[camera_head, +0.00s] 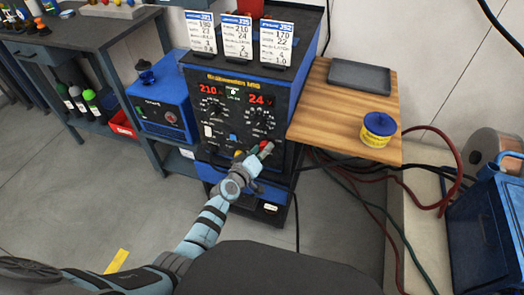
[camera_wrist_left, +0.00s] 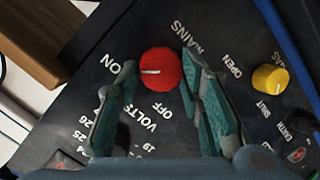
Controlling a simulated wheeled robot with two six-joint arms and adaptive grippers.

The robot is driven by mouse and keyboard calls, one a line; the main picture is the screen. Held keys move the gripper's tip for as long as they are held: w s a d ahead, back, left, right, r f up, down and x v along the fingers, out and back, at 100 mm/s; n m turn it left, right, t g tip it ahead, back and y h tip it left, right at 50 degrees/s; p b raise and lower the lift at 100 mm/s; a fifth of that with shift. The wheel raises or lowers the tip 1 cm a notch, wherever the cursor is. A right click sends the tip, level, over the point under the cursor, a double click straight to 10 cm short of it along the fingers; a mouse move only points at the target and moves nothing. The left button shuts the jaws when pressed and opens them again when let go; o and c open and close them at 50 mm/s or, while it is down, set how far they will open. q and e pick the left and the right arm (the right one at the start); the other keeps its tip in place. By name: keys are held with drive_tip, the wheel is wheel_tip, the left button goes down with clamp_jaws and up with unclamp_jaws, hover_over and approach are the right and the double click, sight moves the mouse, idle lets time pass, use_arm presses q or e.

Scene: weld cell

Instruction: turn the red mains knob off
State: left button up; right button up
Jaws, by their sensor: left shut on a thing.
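The red mains knob (camera_wrist_left: 160,70) is on the dark front panel of the welding machine (camera_head: 236,112). It also shows at the panel's lower right in the head view (camera_head: 267,146). Its white mark points left in the wrist view, toward the "ON" label (camera_wrist_left: 110,62); the "OFF" label (camera_wrist_left: 160,108) is below the knob. My left gripper (camera_head: 257,157) reaches the panel from below, with a finger on each side of the knob, shut on it. My right gripper is not in view.
A yellow gas knob (camera_wrist_left: 270,78) sits to the right of the red knob in the wrist view. A wooden side shelf (camera_head: 325,108) with a yellow-and-blue tub (camera_head: 378,130) is right of the machine. A blue box (camera_head: 163,105) stands left. Cables run along the floor at right.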

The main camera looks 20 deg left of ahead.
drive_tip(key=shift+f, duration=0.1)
